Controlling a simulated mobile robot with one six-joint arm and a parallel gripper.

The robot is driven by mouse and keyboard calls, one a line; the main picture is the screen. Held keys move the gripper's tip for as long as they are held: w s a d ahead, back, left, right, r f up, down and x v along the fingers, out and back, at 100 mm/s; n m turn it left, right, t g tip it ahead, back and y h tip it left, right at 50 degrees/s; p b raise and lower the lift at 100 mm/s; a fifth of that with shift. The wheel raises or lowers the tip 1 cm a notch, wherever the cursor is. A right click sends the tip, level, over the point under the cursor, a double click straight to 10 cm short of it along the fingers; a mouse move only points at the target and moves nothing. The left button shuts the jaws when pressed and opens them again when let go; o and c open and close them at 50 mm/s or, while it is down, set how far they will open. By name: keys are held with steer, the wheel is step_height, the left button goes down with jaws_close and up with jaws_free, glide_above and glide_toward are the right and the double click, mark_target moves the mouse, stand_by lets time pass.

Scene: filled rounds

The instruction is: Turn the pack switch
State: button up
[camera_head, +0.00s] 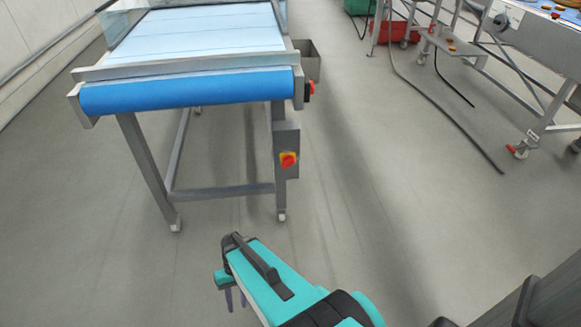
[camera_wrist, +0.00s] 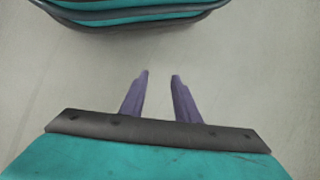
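A red rotary switch on a yellow plate (camera_head: 289,160) sits on a grey box on the right front leg of a blue-belt conveyor (camera_head: 190,90). No label is readable on it, so I cannot tell from the picture that it is the pack switch. My gripper (camera_head: 235,301) is low in the head view, nearer to me than the switch, below and left of it in the picture. Its two purple fingers also show in the wrist view (camera_wrist: 160,76), apart with only bare floor between them. The wrist view does not show the switch.
A red button (camera_head: 310,88) is on the conveyor's right end. A grey bin (camera_head: 307,60) stands behind it. Black cables (camera_head: 440,110) lie on the floor at right, near another machine on wheeled legs (camera_head: 520,147). The floor before the switch is clear.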

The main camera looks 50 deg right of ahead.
steer(key=s+a+f+n+g+h, duration=0.1)
steer(key=s+a+f+h, duration=0.1)
steer(key=s, duration=0.2)
steer(key=s+a+f+n+h, duration=0.1)
steer(key=s+a+n, duration=0.1)
steer(key=s, duration=0.3)
steer(key=shift+s+a+f+g+h, duration=0.2)
steer(key=shift+a+f+g+h, duration=0.1)
steer(key=shift+f+g+h, duration=0.1)
steer(key=shift+d+r, duration=0.1)
steer(key=shift+d, duration=0.05)
